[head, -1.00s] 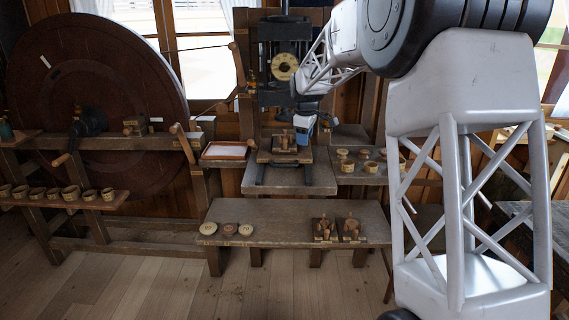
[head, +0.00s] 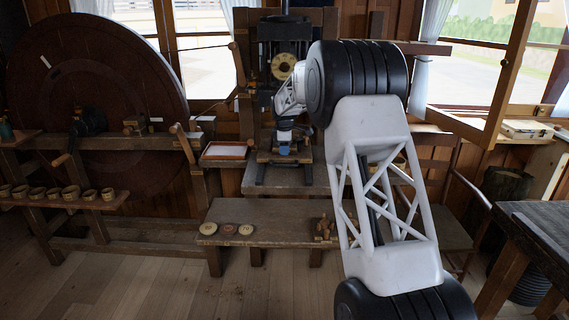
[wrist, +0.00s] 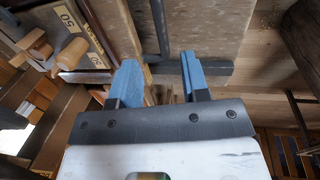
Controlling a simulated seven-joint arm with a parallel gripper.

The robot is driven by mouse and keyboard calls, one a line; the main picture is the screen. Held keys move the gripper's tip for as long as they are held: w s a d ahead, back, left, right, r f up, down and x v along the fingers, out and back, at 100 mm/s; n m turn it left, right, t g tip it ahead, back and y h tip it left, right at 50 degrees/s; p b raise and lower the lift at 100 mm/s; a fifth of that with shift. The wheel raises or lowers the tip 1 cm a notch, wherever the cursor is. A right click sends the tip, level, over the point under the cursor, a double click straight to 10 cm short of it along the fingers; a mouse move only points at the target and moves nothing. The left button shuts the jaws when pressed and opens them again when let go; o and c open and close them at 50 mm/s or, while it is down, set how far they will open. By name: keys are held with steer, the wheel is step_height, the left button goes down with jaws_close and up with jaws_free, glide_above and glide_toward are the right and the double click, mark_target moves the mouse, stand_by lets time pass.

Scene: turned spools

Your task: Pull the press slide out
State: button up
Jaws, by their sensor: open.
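The press (head: 285,45) stands at the back centre with a dial on its front. Its slide (head: 266,157) is a low wooden piece at the press foot, partly hidden behind my gripper. My gripper (head: 285,149) is in front of the slide, pointing down. In the wrist view my gripper (wrist: 160,80) is open, its two blue fingers apart with nothing clearly between them. A wooden part with round knobs and a "50" label (wrist: 68,18) lies at the upper left, beyond the left finger. I cannot tell whether any finger touches wood.
A low bench (head: 275,212) in front carries several round discs at its left and wooden pieces at its right. A small tray (head: 225,151) is left of the press. A large wheel (head: 90,90) fills the left. The floor in front is free.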

mark_target(285, 162)
steer(key=shift+f, duration=0.15)
steer(key=shift+w+f, duration=0.25)
steer(key=shift+f, duration=1)
steer(key=shift+w+f, duration=0.2)
steer(key=shift+f, duration=1)
steer(key=shift+w+f, duration=0.25)
steer(key=shift+f, duration=1)
jaws_close()
